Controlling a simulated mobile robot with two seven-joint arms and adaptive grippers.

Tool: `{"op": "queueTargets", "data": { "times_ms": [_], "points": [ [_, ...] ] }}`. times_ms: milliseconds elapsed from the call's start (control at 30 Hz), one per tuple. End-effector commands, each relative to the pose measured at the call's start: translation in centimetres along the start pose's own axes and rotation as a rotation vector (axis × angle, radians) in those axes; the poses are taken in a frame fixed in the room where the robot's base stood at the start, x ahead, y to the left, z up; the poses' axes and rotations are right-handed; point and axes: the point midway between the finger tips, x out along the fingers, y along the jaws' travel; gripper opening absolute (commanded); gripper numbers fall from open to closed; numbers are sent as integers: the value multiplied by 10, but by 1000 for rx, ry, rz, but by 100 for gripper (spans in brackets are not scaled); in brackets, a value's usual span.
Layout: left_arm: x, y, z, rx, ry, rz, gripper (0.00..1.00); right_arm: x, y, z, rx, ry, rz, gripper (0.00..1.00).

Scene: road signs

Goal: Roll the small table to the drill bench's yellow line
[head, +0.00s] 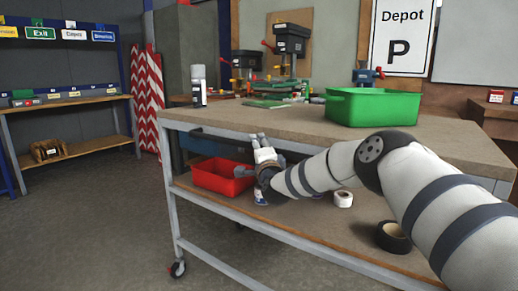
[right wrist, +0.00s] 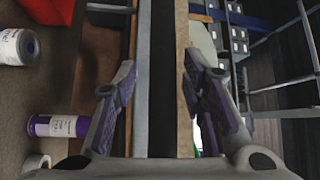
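The small table (head: 262,119) is a wheeled metal-framed cart with a brown top and a lower shelf. One castor (head: 177,268) shows at its near left leg. My right gripper (head: 257,138) is at this front edge, by the bar. In the right wrist view its fingers (right wrist: 160,85) are apart, with the dark bar (right wrist: 162,40) and the tan table edge (right wrist: 183,60) running between them. I cannot tell whether they touch. My left gripper and the yellow line are not in view.
A green crate (head: 372,107) and a spray can (head: 199,86) are on the top. A red bin (head: 222,177) and tape rolls (head: 393,236) lie on the lower shelf. Drill presses (head: 291,45) stand behind. Grey floor (head: 90,225) is clear at left, before the shelving (head: 75,147).

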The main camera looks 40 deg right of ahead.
Motion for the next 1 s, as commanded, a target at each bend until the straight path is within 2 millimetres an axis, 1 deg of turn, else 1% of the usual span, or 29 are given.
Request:
{"op": "queueTargets", "data": {
  "times_ms": [133,233,267,500,600,700,800,1000],
  "points": [
    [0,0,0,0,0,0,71,-4,-1,0,1,-1,0,38],
    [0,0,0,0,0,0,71,-17,-1,0,2,-1,0,38],
    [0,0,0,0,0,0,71,-23,-1,0,2,-2,1,38],
    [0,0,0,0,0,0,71,-82,0,0,3,0,2,38],
    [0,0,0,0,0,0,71,-102,0,0,2,0,1,38],
    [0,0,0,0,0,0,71,-115,0,0,0,0,1,38],
    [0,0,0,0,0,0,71,-120,0,0,0,0,0,38],
    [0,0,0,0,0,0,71,-121,0,-1,0,1,0,38]
  ]
}}
